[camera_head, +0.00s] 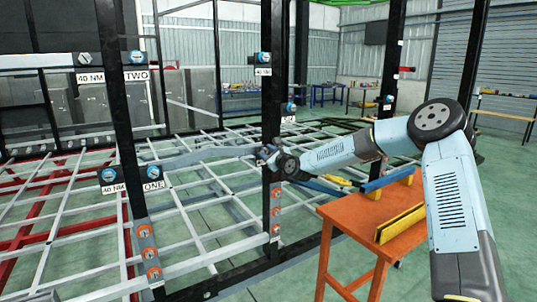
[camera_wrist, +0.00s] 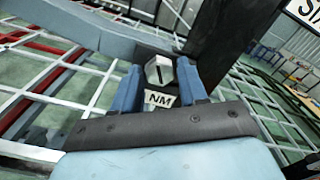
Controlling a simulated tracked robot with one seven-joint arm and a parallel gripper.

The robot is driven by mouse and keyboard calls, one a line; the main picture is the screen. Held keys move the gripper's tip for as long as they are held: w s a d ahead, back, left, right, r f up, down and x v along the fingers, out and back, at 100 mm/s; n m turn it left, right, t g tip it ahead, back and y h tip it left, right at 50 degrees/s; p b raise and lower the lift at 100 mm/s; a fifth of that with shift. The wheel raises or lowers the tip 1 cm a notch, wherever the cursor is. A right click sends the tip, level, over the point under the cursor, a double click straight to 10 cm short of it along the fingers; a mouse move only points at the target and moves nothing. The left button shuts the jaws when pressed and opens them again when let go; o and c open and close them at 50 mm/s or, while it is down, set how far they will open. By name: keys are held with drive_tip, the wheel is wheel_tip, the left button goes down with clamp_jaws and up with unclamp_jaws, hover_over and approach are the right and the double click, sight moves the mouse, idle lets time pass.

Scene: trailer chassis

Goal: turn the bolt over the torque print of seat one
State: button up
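In the wrist view a grey hex bolt (camera_wrist: 160,70) with a dark slot mark sits on a dark post, above a white print reading NM (camera_wrist: 160,99); the rest of this print is hidden. My gripper (camera_wrist: 160,80) has its two blue fingers apart, one on each side of the bolt, with nothing clearly held. In the head view my gripper (camera_head: 264,153) is at the middle post, where a grey bar ends; the bolt there is hidden. On the left post, bolts (camera_head: 108,174) and (camera_head: 153,172) sit over the prints 40 NM (camera_head: 112,188) and ONE (camera_head: 153,185).
Bolts over the print TWO (camera_head: 136,76) sit higher on the left post. Orange fittings (camera_head: 276,212) are low on the middle post. An orange table (camera_head: 375,230) with yellow and blue bars stands below my arm. A grey bar (camera_wrist: 90,30) crosses the upper left wrist view.

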drive_tip(key=c, duration=0.7)
drive_tip(key=shift+c, duration=0.2)
drive_tip(key=shift+n, duration=0.3)
